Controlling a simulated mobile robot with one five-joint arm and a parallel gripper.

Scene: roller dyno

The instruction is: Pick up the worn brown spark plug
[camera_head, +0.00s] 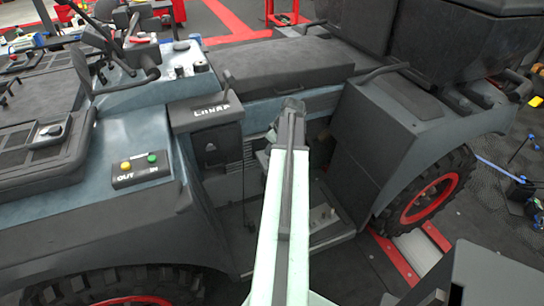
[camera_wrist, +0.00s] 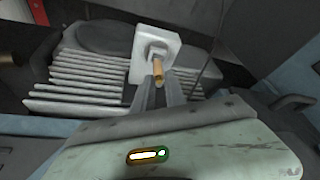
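In the wrist view a brown, cylindrical spark plug (camera_wrist: 158,72) sticks out of a grey fitting on a pale square block (camera_wrist: 171,46). My gripper (camera_wrist: 161,84) points at it with its two grey fingers apart. The plug's near end lies between the fingertips in the picture. I cannot tell whether either finger touches it. In the head view my arm reaches into the recess in the vehicle's side, and the plug and gripper tips are hidden behind it.
Ribbed grey metal fins (camera_wrist: 85,85) lie left of the block. In the head view the vehicle (camera_head: 290,68) has a switch box with yellow and green buttons (camera_head: 140,168) at the left. A large black tyre with a red rim (camera_head: 430,198) stands right of the recess.

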